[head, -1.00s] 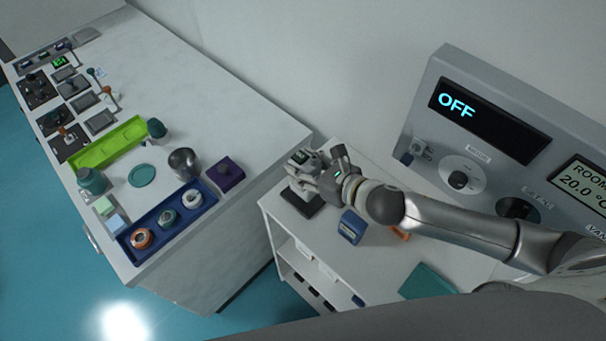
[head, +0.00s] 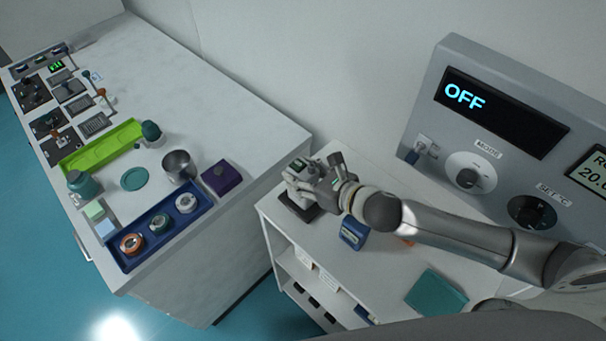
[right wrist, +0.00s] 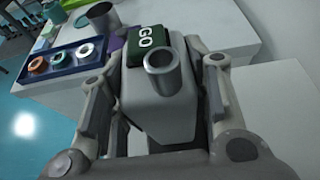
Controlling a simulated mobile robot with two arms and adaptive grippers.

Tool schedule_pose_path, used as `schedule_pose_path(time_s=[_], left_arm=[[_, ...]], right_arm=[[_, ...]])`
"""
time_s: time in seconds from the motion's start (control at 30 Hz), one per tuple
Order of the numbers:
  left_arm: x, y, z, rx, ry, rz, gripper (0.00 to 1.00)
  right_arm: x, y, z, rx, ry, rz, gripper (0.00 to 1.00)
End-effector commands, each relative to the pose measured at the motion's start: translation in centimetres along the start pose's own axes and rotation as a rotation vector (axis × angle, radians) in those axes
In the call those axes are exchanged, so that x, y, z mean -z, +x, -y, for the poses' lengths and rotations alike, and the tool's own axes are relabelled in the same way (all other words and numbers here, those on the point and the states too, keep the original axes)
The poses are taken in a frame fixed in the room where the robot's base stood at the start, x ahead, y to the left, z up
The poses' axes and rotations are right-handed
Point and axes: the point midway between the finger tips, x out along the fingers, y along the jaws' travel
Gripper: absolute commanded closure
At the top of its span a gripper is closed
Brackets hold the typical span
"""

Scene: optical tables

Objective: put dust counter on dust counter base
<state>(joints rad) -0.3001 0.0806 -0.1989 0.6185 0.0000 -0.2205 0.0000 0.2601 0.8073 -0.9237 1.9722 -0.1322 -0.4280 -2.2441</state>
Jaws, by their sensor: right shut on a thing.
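The dust counter (right wrist: 155,105) is a pale grey box with a metal tube and a dark green display reading "GO". My right gripper (head: 308,180) is shut on it; in the right wrist view a finger sits on each side of it. In the head view the dust counter (head: 299,166) is partly hidden by the gripper. The dust counter base (head: 298,208) is a flat dark plate on the white side table, just under the gripper. Whether the counter touches the base I cannot tell. My left gripper is out of view.
A blue device (head: 353,232) stands on the side table (head: 375,275) near my right arm, with a teal book (head: 436,293) farther right. The big bench (head: 235,120) at left holds a blue tray (head: 131,255), a metal cup (head: 179,167) and a purple box (head: 222,178). A grey control panel stands right.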

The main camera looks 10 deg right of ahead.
Motion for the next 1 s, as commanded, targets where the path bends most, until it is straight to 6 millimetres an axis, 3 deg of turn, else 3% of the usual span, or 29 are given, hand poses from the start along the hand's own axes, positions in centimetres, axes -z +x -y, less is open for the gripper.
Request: schedule_pose_path(time_s=[0.03, 0.07, 0.2, 0.63, 1.0], left_arm=[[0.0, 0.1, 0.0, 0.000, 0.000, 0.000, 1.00], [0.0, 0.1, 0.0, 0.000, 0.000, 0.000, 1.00], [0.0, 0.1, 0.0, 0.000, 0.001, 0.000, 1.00], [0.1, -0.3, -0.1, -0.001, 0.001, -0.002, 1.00], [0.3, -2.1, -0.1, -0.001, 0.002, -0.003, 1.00]], right_arm=[[0.1, 0.1, 0.0, -0.001, -0.001, 0.003, 1.00], [0.2, 0.1, 0.0, 0.000, 0.000, -0.001, 0.53], [0.2, 0.1, 0.0, 0.000, 0.000, -0.001, 0.35], [-0.1, -0.4, 0.0, 0.001, 0.000, -0.002, 0.34], [0.0, -7.2, 0.0, 0.000, -0.001, -0.006, 0.34]])
